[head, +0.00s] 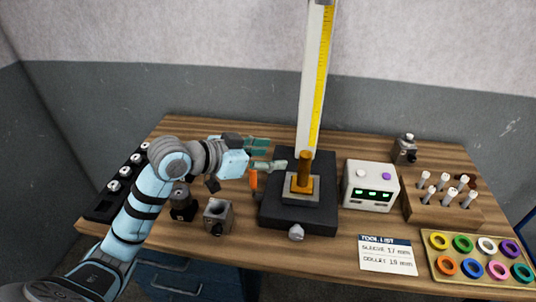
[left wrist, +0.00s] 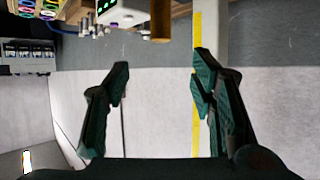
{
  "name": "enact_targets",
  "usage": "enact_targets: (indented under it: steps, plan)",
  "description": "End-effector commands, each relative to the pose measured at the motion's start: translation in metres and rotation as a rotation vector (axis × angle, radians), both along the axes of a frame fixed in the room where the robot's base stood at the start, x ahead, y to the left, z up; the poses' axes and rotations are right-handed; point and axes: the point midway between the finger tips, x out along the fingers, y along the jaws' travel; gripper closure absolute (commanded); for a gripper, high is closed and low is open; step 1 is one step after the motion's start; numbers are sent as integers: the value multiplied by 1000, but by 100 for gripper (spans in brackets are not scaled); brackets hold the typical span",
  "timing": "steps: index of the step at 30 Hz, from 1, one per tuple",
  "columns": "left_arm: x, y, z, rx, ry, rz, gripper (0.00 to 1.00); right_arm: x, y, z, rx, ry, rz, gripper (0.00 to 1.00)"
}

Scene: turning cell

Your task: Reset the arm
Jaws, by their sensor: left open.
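My left arm comes in from the left in the head view, and its gripper (head: 277,154) is held above the table, just left of the brown upright post (head: 305,170). The two dark green fingers are apart, and nothing shows between them. In the left wrist view the gripper (left wrist: 160,80) is also open, with the wall beyond it. That view looks upside down, with the table things along its top edge. The post stands on a metal block on a black base (head: 272,208). My right gripper shows in neither view.
A tall column with a yellow scale (head: 319,90) rises behind the post. To the right are a white box with green displays (head: 371,186), a wooden rack (head: 440,211) of white-topped pins, a tool list card (head: 387,255) and a tray of coloured rings (head: 436,268). Small metal blocks (head: 217,216) stand at front left.

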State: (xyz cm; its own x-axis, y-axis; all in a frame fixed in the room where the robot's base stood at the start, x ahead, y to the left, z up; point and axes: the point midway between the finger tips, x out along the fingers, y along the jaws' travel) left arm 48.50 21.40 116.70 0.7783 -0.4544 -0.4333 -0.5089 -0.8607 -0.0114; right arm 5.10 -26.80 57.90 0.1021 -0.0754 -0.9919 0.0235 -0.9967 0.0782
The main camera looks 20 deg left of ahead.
Motion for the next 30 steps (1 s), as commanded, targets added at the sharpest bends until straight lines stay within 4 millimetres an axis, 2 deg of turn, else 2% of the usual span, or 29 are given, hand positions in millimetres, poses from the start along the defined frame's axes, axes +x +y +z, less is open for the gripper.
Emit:
enact_targets:
  steps: [13,16,17,20,21,23,24,27,30]
  plan:
    - [0,0,0,-1,0,0,49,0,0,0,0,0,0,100]
    - [-4,-1,-11,3,20,8,49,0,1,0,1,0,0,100]
    - [-7,-2,-21,10,36,16,49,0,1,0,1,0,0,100]
    - [-31,-4,-77,45,139,68,49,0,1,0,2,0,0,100]
    - [-47,-3,-104,65,193,99,49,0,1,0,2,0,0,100]
    - [-76,-2,-143,99,280,152,49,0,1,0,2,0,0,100]
    - [-96,0,-166,122,334,189,49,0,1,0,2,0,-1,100]
    - [-148,7,-209,177,463,274,49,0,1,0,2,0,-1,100]
    - [-199,15,-239,229,580,357,49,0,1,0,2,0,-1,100]
